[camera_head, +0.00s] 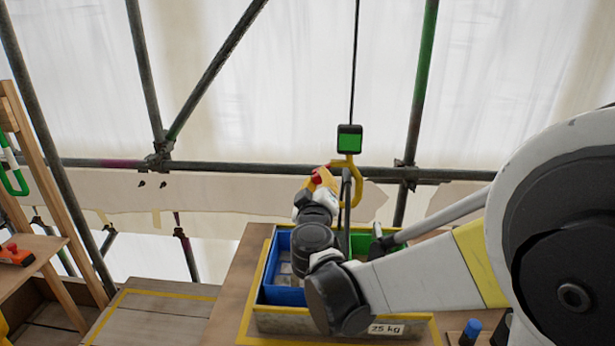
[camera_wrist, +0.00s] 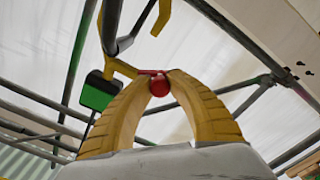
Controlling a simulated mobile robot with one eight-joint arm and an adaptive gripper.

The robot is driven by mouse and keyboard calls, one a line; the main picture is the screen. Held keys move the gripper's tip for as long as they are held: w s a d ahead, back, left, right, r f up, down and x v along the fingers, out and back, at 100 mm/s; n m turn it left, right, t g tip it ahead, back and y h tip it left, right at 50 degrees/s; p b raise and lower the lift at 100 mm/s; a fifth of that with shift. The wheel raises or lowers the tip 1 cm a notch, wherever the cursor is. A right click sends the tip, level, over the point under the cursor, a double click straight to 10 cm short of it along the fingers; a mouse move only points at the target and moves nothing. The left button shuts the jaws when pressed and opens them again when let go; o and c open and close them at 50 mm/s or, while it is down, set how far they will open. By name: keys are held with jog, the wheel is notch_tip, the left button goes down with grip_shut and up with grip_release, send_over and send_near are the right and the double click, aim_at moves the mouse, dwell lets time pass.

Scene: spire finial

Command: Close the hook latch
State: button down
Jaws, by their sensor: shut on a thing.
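A yellow hook (camera_head: 357,182) hangs under a green and black block (camera_head: 349,138) on a cable. In the wrist view parts of the hook (camera_wrist: 124,68) show beside the block (camera_wrist: 97,93). The red latch with its round knob (camera_wrist: 159,87) reaches from the hook to my fingers. My gripper (camera_wrist: 160,78) has its yellow fingertips shut on the red latch, left of the hook in the head view (camera_head: 321,176). A dark grey bar (camera_wrist: 112,25) runs by the hook. Whether the latch meets the hook's tip cannot be told.
A crate with a yellow rim (camera_head: 262,272) stands below the hook, holding a blue bin (camera_head: 282,292) and partly hidden by my arm. Scaffold poles (camera_head: 205,70) stand behind. A wooden shelf (camera_head: 38,250) is at left.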

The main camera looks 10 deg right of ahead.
jog(key=n, duration=0.1)
jog(key=f+n, duration=0.1)
jog(key=n, duration=0.1)
jog(key=shift+s+d+b, duration=0.1)
jog(key=shift+d+b, duration=0.2)
jog(key=shift+s+d+f+n+b, duration=0.15)
jog(key=shift+d+n, duration=0.3)
jog(key=shift+n, duration=1.15)
jog(key=shift+s+d+f+n+b, duration=0.15)
jog(key=shift+d+n, duration=0.35)
jog(key=shift+n, duration=1.1)
jog(key=shift+s+d+f+n+b, duration=0.2)
jog(key=shift+d+n, duration=0.25)
jog(key=shift+n, duration=1.15)
jog(key=c, duration=1.2)
grip_release()
jog(key=shift+d, duration=0.15)
jog(key=shift+c, duration=0.2)
